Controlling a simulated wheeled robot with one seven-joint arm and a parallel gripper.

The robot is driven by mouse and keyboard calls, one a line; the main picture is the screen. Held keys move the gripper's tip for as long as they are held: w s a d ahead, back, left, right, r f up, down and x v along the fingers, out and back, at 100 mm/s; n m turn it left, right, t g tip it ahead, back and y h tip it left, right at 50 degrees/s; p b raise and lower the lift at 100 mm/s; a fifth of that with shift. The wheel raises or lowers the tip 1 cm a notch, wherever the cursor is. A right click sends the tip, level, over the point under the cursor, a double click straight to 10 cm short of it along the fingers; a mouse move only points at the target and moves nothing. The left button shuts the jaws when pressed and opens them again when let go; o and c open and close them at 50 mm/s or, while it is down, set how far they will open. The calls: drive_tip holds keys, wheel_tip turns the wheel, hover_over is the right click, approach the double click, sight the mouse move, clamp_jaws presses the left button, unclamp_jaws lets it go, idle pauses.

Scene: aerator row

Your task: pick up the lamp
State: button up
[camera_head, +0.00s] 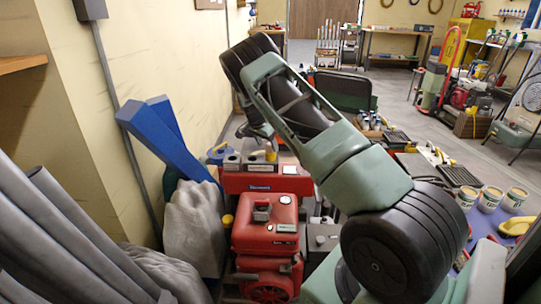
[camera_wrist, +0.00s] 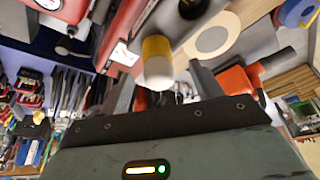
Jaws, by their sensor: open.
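I cannot make out for certain which thing is the lamp. A small yellow-and-white cylinder (camera_wrist: 157,62) shows in the wrist view, close in front of my gripper (camera_wrist: 161,88) and between the lines of its two fingers. The fingers are apart, and I see nothing held between them. In the head view my gripper (camera_head: 262,138) hangs over the top of a red machine (camera_head: 265,183), partly hidden by my arm. A small yellow item (camera_head: 271,156) sits on that top, just below the gripper. Whether the fingers touch the cylinder cannot be told.
A second red machine (camera_head: 265,225) stands in front. Blue beams (camera_head: 160,135) lean on the left wall beside a grey sack (camera_head: 193,222). A blue round thing (camera_head: 217,153) lies left of the gripper. Cans (camera_head: 489,199) stand on the right. Open floor lies further back.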

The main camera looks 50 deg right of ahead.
sight(270, 151)
drive_tip(key=x, duration=0.5)
drive_tip(key=shift+s, duration=0.15)
drive_tip(key=c, duration=1.1)
drive_tip(key=shift+r, duration=0.1)
